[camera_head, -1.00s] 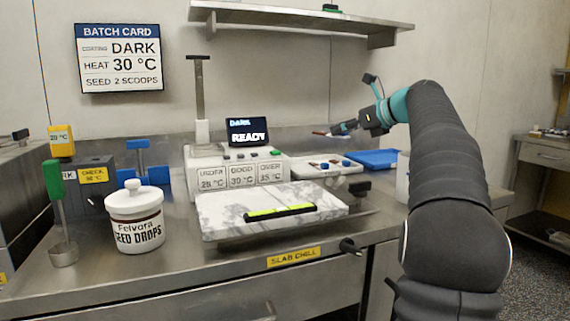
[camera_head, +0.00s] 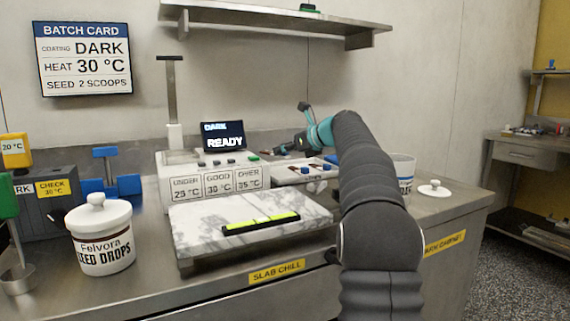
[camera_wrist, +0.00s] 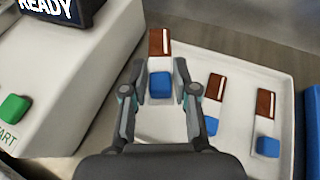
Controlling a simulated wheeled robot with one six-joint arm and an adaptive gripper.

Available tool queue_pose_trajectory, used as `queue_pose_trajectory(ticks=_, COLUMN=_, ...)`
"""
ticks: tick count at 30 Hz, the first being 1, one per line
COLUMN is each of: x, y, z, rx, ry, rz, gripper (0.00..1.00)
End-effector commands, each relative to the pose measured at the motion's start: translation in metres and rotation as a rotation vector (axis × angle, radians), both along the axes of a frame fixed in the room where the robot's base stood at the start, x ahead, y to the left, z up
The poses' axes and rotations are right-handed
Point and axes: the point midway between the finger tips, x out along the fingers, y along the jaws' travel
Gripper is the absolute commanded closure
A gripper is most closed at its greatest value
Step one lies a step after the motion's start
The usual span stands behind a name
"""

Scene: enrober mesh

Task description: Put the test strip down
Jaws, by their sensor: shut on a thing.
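The test strip is white with a brown end (camera_wrist: 159,42) and a blue grip block (camera_wrist: 160,85). My gripper (camera_wrist: 160,82) is shut on the strip at the blue block in the wrist view. The strip is over the left part of a white tray (camera_wrist: 240,75). I cannot tell whether it touches the tray. Two similar strips lie on the tray to its right, one partly hidden by my finger. In the head view my gripper (camera_head: 283,149) is low over the tray (camera_head: 285,179), and the held strip is hard to make out.
A white tester with a READY screen (camera_head: 222,136) stands left of the tray. A marble slab (camera_head: 190,222) with a black and yellow-green bar (camera_head: 262,222) lies in front. A white tub (camera_head: 403,170) stands to the right. A shelf (camera_head: 280,20) is above.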

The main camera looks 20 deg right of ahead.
Motion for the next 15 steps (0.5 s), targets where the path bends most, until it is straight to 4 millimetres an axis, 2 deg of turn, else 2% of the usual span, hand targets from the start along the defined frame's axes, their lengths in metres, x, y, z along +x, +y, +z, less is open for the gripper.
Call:
queue_pose_trajectory(ticks=4, x=0.001, y=0.000, z=-0.010, rx=0.000, ry=0.001, rz=0.000, gripper=1.00)
queue_pose_trajectory(ticks=10, x=0.001, y=0.000, z=-0.037, rx=0.001, ry=0.002, rz=-0.001, gripper=1.00)
queue_pose_trajectory(ticks=15, x=0.001, y=0.000, z=-0.040, rx=-0.001, ry=-0.001, rz=-0.001, gripper=1.00)
